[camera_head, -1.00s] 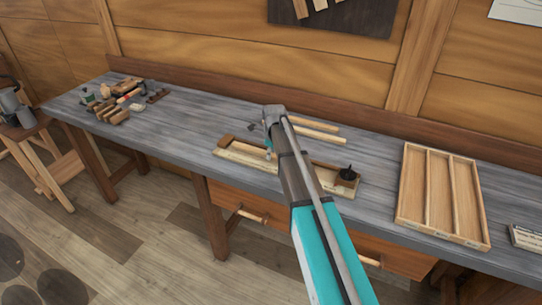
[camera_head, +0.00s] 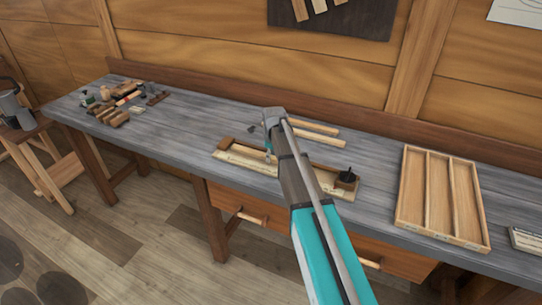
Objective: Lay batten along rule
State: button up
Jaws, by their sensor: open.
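My gripper (camera_head: 268,150) is over the left part of a pale board (camera_head: 238,159) at the bench's front edge. My arm hides most of it, and its fingertips are too small to make out. No held piece shows. The board has a brown block (camera_head: 227,142) at its left end and a dark block with a black knob (camera_head: 346,178) at its right end. Pale markings run along its front. I cannot tell which strip is the rule. Two pale battens (camera_head: 318,132) lie behind the board, partly hidden by my arm.
A wooden tray with long compartments (camera_head: 402,205) lies to the right. Several tools and blocks (camera_head: 118,105) are grouped at the bench's left end. A white-labelled box (camera_head: 525,240) is at the far right. The grey bench (camera_head: 190,130) is clear left of the board.

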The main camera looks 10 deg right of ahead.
aim_at(273, 158)
notch_tip(273, 158, up, 12)
jog(key=s+p, duration=0.1)
jog(key=p, duration=1)
jog(key=shift+d+p, duration=0.3)
jog(key=shift+p, duration=0.05)
jog(key=shift+s, duration=0.1)
dwell(0.3)
jog(key=s+n+g, duration=0.1)
jog(key=s+n, duration=2.4)
jog(key=s, duration=0.3)
jog(key=shift+a+h, duration=0.3)
jog(key=shift+f, duration=0.1)
jog(key=shift+c, duration=0.2)
